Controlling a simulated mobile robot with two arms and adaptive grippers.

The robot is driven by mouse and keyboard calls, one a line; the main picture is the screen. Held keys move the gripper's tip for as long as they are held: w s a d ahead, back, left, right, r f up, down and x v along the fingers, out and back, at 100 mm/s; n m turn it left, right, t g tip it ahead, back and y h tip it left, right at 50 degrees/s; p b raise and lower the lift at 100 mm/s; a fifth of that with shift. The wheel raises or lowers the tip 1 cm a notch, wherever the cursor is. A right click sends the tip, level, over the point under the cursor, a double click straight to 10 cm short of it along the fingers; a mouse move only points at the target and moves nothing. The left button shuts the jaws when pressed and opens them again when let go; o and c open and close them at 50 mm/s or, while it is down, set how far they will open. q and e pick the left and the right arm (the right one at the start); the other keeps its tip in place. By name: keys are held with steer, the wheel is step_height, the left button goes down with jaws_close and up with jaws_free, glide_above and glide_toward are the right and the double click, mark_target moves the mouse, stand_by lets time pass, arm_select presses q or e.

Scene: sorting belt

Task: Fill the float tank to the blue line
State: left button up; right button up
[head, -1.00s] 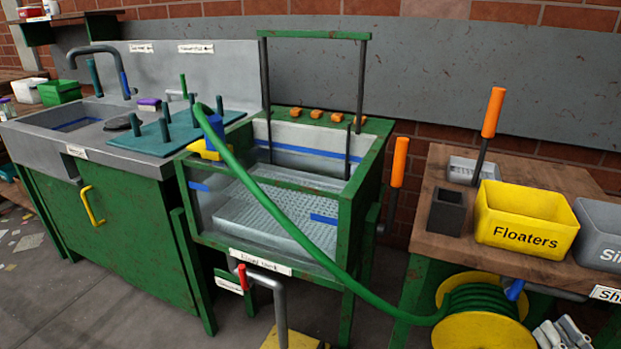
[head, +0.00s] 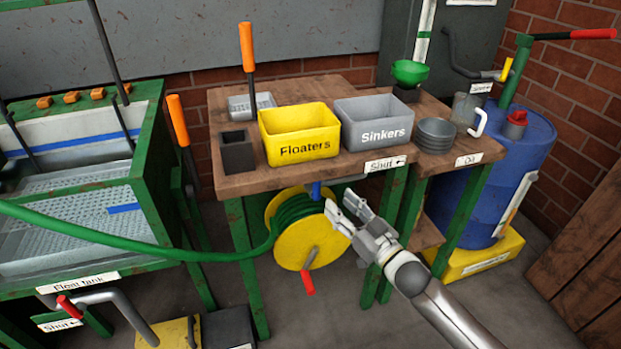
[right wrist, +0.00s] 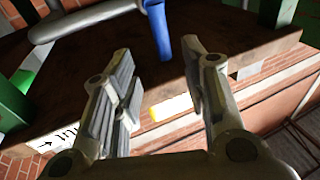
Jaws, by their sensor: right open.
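The float tank (head: 148,190), green-framed with clear walls, stands at the left, partly cut off. Blue line marks (head: 125,208) show on it; no clear water level can be made out. A green hose (head: 150,247) runs from the yellow reel (head: 285,262) under the bench across the tank's front. A blue lever (head: 316,190) hangs above the reel on a grey pipe. My right gripper (head: 343,204) is open, just right of the lever. In the right wrist view the lever (right wrist: 163,35) shows beyond and between the open fingers (right wrist: 160,85). My left gripper is out of view.
The wooden bench holds the yellow Floaters bin (head: 300,134), the grey Sinkers bin (head: 374,122) and grey bowls (head: 435,135). A red-handled tap (head: 70,307) sits below the tank. A blue barrel (head: 490,170) stands right. The reel has a red-gripped crank (head: 308,283).

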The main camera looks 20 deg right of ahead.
mark_target(319, 188)
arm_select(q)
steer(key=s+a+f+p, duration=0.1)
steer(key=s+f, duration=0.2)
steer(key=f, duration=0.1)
arm_select(e)
steer(key=w+a+h, duration=0.1)
steer(key=w, duration=0.1)
steer(key=w+a+m, duration=0.1)
steer(key=w, duration=0.2)
steer(key=w+a+h+b, duration=0.1)
steer(key=w, duration=0.2)
steer(key=shift+a+r+g+h, duration=0.1)
steer(key=shift+a+g+h, duration=0.1)
steer(key=shift+g+h, duration=0.1)
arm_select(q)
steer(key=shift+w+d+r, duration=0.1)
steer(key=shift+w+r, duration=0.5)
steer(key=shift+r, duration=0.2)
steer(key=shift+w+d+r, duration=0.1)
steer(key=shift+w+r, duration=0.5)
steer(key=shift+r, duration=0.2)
arm_select(e)
steer(key=shift+x, duration=0.8)
steer(key=shift+s, duration=0.1)
jaws_close()
